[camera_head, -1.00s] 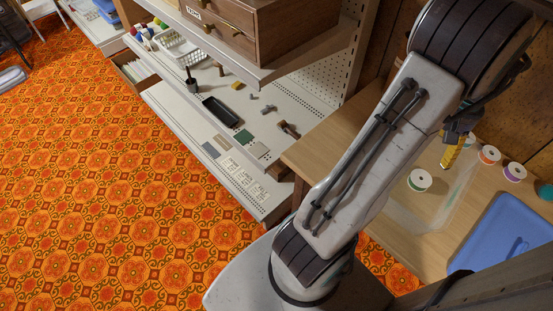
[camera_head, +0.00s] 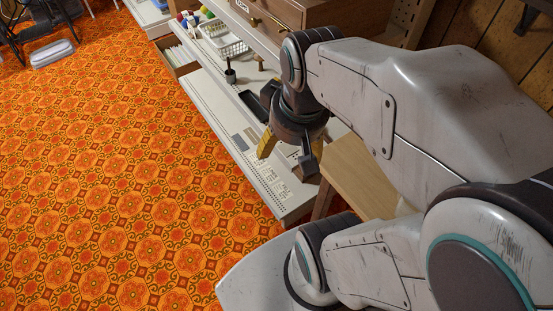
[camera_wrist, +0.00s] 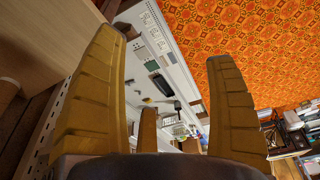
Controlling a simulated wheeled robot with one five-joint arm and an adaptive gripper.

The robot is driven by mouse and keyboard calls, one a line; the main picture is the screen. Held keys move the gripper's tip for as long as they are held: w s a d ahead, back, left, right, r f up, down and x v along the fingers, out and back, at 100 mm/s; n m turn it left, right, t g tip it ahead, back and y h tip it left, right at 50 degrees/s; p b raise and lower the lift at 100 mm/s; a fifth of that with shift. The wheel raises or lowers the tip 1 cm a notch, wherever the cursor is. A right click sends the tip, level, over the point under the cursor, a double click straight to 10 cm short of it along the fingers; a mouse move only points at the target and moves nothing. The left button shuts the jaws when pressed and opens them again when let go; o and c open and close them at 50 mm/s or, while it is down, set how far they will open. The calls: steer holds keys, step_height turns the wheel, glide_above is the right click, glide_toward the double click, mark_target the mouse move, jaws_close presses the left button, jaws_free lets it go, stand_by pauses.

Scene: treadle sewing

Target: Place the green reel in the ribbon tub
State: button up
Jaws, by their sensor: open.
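My gripper (camera_head: 286,155) is open in the head view, its yellow fingers pointing down above the white lower shelf. In the wrist view my gripper (camera_wrist: 165,75) has its yellow fingers spread wide with nothing between them. The green reel is not visible in either current view; my arm covers most of the wooden table where a green-and-white reel showed earlier. I cannot make out a ribbon tub in the current views.
The white lower shelf (camera_head: 215,108) bears a black tray (camera_head: 250,104), a white basket (camera_head: 226,42) and small items. A wooden drawer unit (camera_head: 275,12) stands above. The wooden table (camera_head: 352,178) shows partly beside my arm. Patterned orange floor (camera_head: 110,170) is open at left.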

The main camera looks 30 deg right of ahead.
steer(key=shift+n+y, duration=0.3)
steer(key=shift+n, duration=0.4)
steer(key=a, duration=0.1)
steer(key=s+a, duration=0.1)
steer(key=a, duration=0.1)
steer(key=s+a, duration=0.1)
steer(key=shift+s+a+f, duration=0.2)
steer(key=shift+a+f, duration=0.05)
steer(key=w+p+v, duration=0.1)
steer(key=p+v, duration=0.4)
steer(key=v, duration=0.1)
steer(key=shift+w+d+t+p, duration=0.15)
steer(key=shift+w+t+p, duration=0.05)
steer(key=shift+t+p, duration=0.1)
